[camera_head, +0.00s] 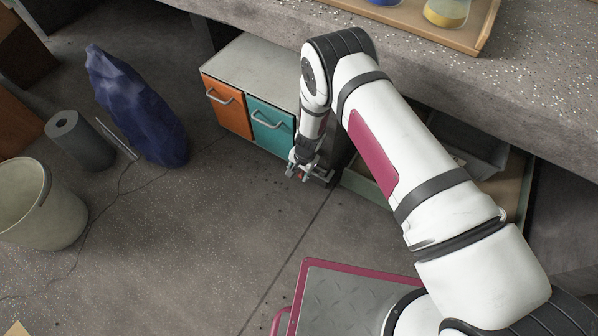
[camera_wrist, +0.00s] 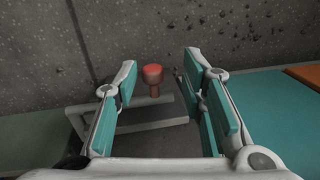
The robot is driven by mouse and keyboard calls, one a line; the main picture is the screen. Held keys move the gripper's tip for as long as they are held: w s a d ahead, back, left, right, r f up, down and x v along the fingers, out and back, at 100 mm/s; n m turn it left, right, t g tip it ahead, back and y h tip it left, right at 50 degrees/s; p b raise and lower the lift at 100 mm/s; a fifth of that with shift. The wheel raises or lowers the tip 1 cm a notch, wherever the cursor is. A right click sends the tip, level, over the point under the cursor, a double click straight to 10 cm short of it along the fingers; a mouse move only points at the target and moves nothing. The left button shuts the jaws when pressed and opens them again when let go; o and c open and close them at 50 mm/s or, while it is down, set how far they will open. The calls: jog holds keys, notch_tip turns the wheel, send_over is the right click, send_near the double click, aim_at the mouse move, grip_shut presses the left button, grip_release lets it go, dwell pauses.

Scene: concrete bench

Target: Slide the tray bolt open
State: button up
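A red knob (camera_wrist: 152,74), which looks like the bolt's handle, stands on a short reddish stem in the wrist view. In the head view my gripper (camera_head: 310,172) hangs low by the right end of the cabinet. The tray's pale green front (camera_head: 366,189) shows partly behind my arm. How far the bolt is drawn cannot be told.
The cabinet (camera_head: 262,62) has an orange drawer (camera_head: 226,105) and a teal drawer (camera_head: 268,128) close left of my gripper. The concrete bench (camera_head: 530,90) overhangs above. A blue sack (camera_head: 135,108), a grey roll (camera_head: 80,140) and a bin (camera_head: 40,205) stand left. Floor in front is clear.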

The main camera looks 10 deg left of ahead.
notch_tip(320, 180, up, 12)
jog(key=d, duration=0.1)
jog(key=shift+s+d+f, duration=0.25)
jog(key=shift+s+d, duration=0.05)
jog(key=shift+s, duration=0.05)
dwell(0.5)
